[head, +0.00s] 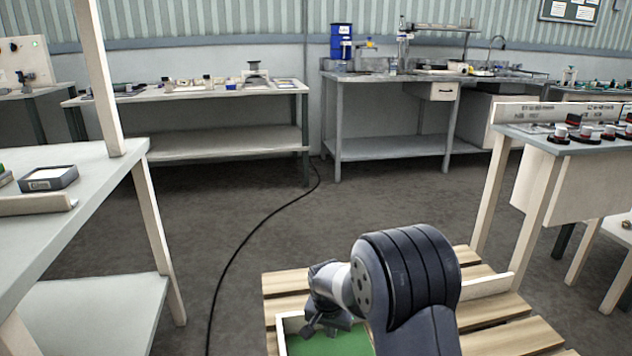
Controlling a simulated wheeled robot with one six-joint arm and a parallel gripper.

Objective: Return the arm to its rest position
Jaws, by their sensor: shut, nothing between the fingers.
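My arm rises at the bottom centre of the head view, its dark ribbed joint bent over so that the forearm points down and to the left. My gripper (322,328) hangs at the end of it, shut and empty, over a shallow tray with a green floor (330,346). The arm's joint hides part of the tray. I cannot tell how far the fingertips are above the tray's floor.
A slatted wooden pallet (510,338) lies under the tray. A grey workbench (110,180) stands at the left, and another bench (560,145) with red-and-white items stands at the right. A black cable (243,238) crosses the open floor. Benches line the back wall.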

